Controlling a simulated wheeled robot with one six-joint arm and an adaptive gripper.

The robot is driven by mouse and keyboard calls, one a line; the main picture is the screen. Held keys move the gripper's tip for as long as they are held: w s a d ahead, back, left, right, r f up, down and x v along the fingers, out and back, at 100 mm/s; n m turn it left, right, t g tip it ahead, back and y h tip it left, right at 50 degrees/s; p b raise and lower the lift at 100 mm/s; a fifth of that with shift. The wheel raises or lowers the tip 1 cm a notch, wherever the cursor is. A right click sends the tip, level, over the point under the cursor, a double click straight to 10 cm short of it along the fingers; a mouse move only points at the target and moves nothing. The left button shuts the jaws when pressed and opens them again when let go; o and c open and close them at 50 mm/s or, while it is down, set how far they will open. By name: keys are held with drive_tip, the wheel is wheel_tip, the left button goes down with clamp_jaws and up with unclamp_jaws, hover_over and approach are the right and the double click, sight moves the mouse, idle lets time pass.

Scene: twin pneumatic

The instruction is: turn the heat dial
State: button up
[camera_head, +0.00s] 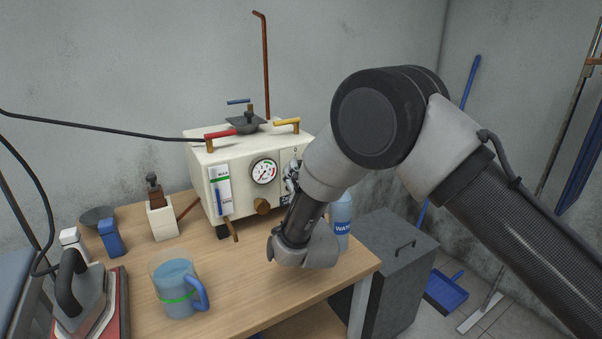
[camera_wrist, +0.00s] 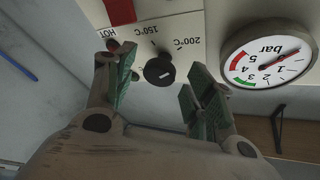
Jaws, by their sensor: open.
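The heat dial (camera_wrist: 159,71) is a round black knob on the cream front panel, seen upside down in the wrist view, with 150°C and 200°C marks beside it. My gripper (camera_wrist: 160,88) is open, with one finger on each side of the dial and no clear contact. In the head view my gripper (camera_head: 292,180) is at the right part of the cream boiler's (camera_head: 240,165) front, and my arm hides most of that area, including the dial. The knob's exact setting is hard to read.
A pressure gauge (camera_wrist: 267,53) sits close beside the dial; it also shows in the head view (camera_head: 264,171). A water bottle (camera_head: 341,220) stands close behind my wrist. A blue jug (camera_head: 178,285) and an iron (camera_head: 80,290) are at the left front.

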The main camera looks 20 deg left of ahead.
drive_tip(key=v, duration=1.1)
drive_tip(key=shift+s, duration=0.15)
